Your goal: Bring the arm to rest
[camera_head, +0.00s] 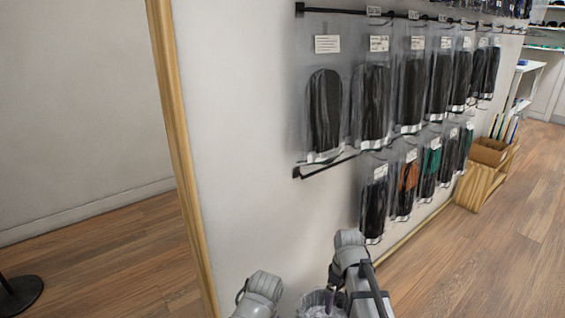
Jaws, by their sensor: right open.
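My right gripper (337,290) is low in the head view, at the bottom edge right of the middle. It is open, with its fingers partly hidden by my grey arm links. It is apart from the hanging packs on the wall. A grey link of mine also shows at the bottom edge, left of it. My left gripper cannot be made out.
Clear packs with dark insoles (325,110) hang in two rows on black wall rails (335,163). A wooden post (175,130) stands at left. A black round base (20,294) is at lower left. A cardboard box (489,151) sits on a wooden stand (477,187). Floor at right is clear.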

